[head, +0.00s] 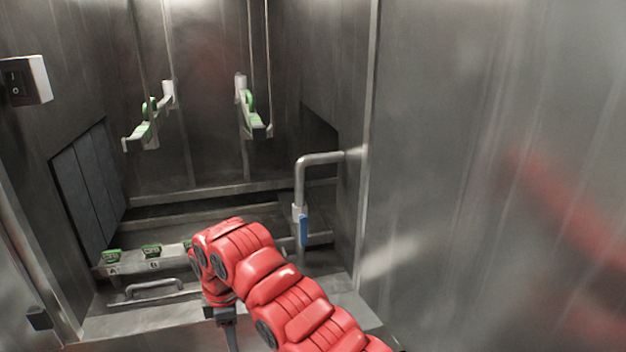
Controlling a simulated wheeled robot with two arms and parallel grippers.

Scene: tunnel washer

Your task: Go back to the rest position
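My red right arm comes in from the bottom right and bends downward in the middle of the washer opening. Its dark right gripper (229,330) points down at the bottom edge of the head view, in front of the machine's lower ledge. Only part of it shows and its fingertips are cut off, so I cannot tell whether it is open or shut. My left arm and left gripper are not in view.
A bent pipe (302,180) with a blue handle (304,230) stands right of my arm. A ledge carries green labelled parts (152,251) above a bar handle (154,288). Two green-and-white brackets (146,125) (250,110) hang behind. A switch (17,88) is on the left wall. A steel panel (480,150) fills the right.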

